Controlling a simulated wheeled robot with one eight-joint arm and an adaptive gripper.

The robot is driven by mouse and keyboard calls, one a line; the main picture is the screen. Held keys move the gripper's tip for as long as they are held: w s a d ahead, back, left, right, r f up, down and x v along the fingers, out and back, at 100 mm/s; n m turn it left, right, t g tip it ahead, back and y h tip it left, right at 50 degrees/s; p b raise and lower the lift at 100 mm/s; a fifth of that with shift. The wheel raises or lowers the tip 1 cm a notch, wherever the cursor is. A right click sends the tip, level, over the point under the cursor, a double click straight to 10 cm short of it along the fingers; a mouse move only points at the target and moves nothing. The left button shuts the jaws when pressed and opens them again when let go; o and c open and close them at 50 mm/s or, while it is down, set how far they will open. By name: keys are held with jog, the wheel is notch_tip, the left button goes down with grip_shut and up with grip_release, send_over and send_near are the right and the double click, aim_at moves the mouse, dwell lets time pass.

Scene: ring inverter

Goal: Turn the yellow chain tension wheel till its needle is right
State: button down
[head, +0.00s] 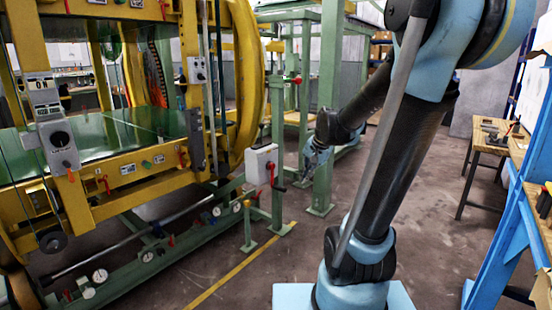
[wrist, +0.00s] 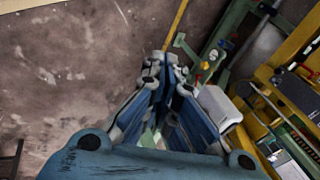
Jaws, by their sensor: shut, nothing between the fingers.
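A small yellow round part (head: 248,203) sits on a short green post at the right end of the machine's base; it may be the chain tension wheel, but it is too small to be sure. A yellow knob-like part also shows in the wrist view (wrist: 213,55). Several white dials, one of them a gauge (head: 216,211), line the green base rail; their needles are too small to read. My gripper (head: 310,165) is shut and empty, in the air to the right of the machine, apart from these parts. In the wrist view my gripper (wrist: 167,65) points toward the floor and yellow line.
A white box (head: 262,165) with a red lever stands between the yellow ring frame (head: 247,70) and my gripper. A green column (head: 328,110) rises close to my gripper. A wooden bench (head: 490,140) stands at right. The floor in front is clear.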

aim_at(246, 203)
jog(key=w+a+f+m+t+y, duration=0.1)
jog(key=w+a+f+m, duration=0.25)
jog(key=w, duration=0.65)
jog(key=w+a+f+m+y, duration=0.1)
jog(key=w+a+f+m, duration=0.3)
jog(key=w, duration=0.6)
jog(key=w+a+f+m+t+y, duration=0.1)
jog(key=w+a+f+m+y, duration=0.3)
jog(key=w, duration=0.6)
jog(key=w+a+f+m+t, duration=0.1)
jog(key=w+a+f+m, duration=0.25)
jog(key=f, duration=0.55)
jog(key=w+a+f+m, duration=0.2)
jog(key=w+a+f, duration=0.25)
jog(key=f, duration=0.45)
jog(key=w+a+f+m+t, duration=0.1)
jog(key=w+a+f+m, duration=0.15)
jog(key=w+f, duration=0.45)
jog(key=w+a+f, duration=0.1)
jog(key=a+f, duration=0.1)
jog(key=a, duration=0.3)
jog(key=shift+w+a+f+y, duration=0.2)
jog(key=shift+w+a+y, duration=0.1)
jog(key=shift+w+y, duration=0.1)
jog(key=shift+w+d+r, duration=0.1)
jog(key=shift+w+d, duration=0.45)
jog(key=shift+w, duration=0.1)
jog(key=shift+w+d, duration=0.45)
jog(key=shift+w, duration=0.1)
